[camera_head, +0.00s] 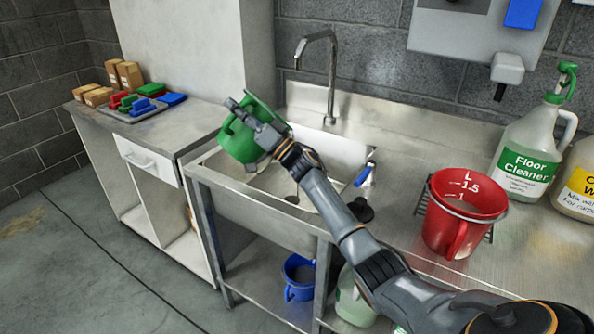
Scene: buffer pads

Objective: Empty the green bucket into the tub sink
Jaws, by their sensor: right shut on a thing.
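The green bucket (238,143) is in the air over the left part of the tub sink (211,166), tilted on its side. My right gripper (246,113) is shut on the green bucket near its rim. My right arm crosses the sink from the lower right and hides part of the basin. The bucket's inside and any liquid in it cannot be made out. The tall faucet (332,75) stands behind the sink. My left gripper is not in view.
A red bucket (462,215) sits on a rack right of the sink, near the floor cleaner jug (525,150). A blue bucket (299,277) is on the shelf below. Left, a counter holds a tray (140,112) of coloured pads and boxes.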

